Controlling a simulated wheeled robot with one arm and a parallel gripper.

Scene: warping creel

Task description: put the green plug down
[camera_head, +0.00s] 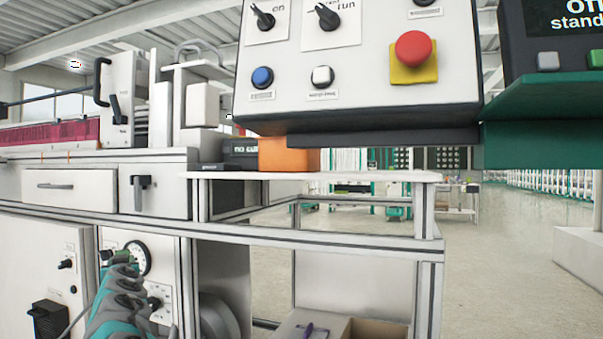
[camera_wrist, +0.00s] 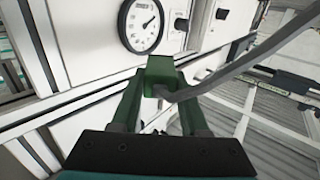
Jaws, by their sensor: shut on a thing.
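The green plug (camera_wrist: 160,68) is between the fingertips of my gripper (camera_wrist: 160,90) in the wrist view, and the fingers are shut on it. A grey cable (camera_wrist: 240,68) runs from the plug towards the upper right. In the head view my gripper (camera_head: 116,258) is at the lower left, in front of the white machine panel and close to the round gauge (camera_head: 138,257). The gauge (camera_wrist: 141,24) also shows just beyond the plug in the wrist view. The plug is too small in the head view to tell whether it touches the panel.
A white worktop (camera_head: 330,176) on a metal frame stands right of my gripper, with an orange box (camera_head: 282,154) on it. A control box (camera_head: 360,80) hangs above. A tray (camera_head: 375,328) sits low in the frame. Open floor (camera_head: 510,260) lies to the right.

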